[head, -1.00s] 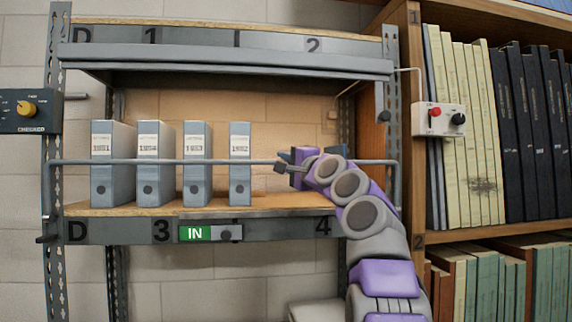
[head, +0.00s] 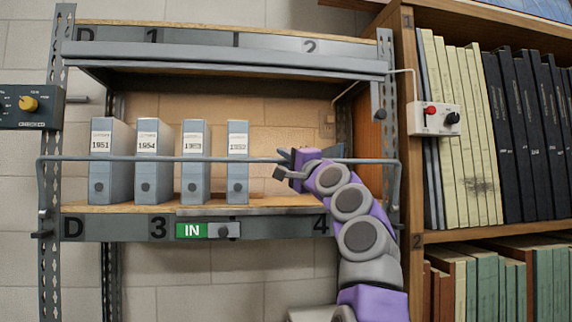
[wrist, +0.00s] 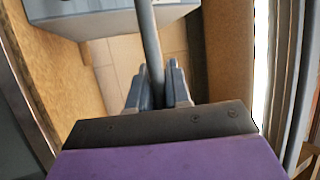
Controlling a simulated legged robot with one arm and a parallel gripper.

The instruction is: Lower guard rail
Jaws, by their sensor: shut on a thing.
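The guard rail (head: 110,158) is a thin grey bar running across the front of the lower shelf, in front of the binders. Its ends bend down beside the uprights. My gripper (head: 285,164) is shut on the rail, right of the binders. In the wrist view the rail (wrist: 146,45) runs between the two fingers of my gripper (wrist: 158,82).
Several grey binders (head: 111,178) stand on the lower shelf (head: 290,199). Below them is a green IN slider (head: 193,230). A checker box (head: 28,107) is at left, a switch box (head: 435,119) at right beside a wooden bookcase (head: 412,165).

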